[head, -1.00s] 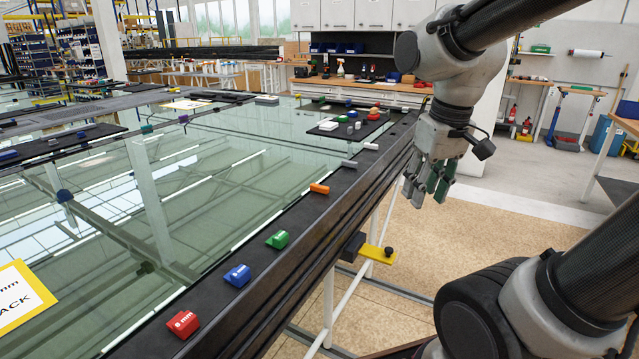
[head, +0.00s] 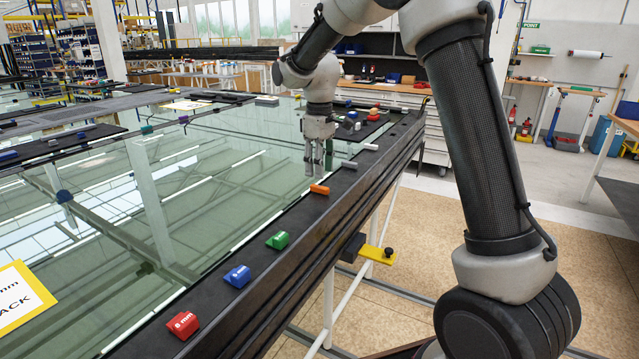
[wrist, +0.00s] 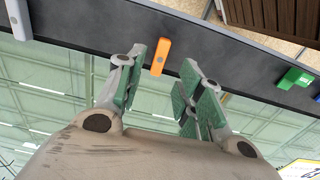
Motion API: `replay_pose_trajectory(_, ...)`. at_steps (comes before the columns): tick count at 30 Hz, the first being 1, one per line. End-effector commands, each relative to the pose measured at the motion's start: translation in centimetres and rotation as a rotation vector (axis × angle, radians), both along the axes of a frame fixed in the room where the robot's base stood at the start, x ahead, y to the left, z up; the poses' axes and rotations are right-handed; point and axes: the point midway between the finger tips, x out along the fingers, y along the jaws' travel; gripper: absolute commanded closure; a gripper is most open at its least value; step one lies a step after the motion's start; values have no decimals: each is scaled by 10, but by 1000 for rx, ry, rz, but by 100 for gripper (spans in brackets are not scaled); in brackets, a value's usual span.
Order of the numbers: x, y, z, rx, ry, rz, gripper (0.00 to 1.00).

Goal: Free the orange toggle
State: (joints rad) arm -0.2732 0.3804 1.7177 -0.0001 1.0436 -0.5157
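The orange toggle (head: 320,189) lies on the dark frame edge beside the glass, between a grey toggle and the green block. My gripper (head: 315,170) is above the glass, just behind and left of the orange toggle, pointing down. In the wrist view the orange toggle (wrist: 160,55) shows on the dark frame, in the gap between the spread fingers of my gripper (wrist: 155,68) and beyond their tips. The fingers are open with nothing between their pads, and I see no contact with the toggle.
Along the same frame edge are a green block (head: 277,240), a blue block (head: 238,276) and a red block (head: 183,324). Grey toggles (head: 349,164) lie farther back. A yellow clamp plate (head: 377,254) sticks out below the frame. The glass (head: 215,215) is clear near my gripper.

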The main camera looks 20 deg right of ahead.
Motion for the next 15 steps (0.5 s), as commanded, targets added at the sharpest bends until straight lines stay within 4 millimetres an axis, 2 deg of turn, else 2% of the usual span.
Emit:
replay_pose_trajectory(6, 0, 0, -37, -1, 2, -2, 63)
replay_pose_trajectory(10, 0, 0, -49, 0, 1, -3, 63)
replay_pose_trajectory(15, 0, 0, -53, 0, 0, -3, 63)
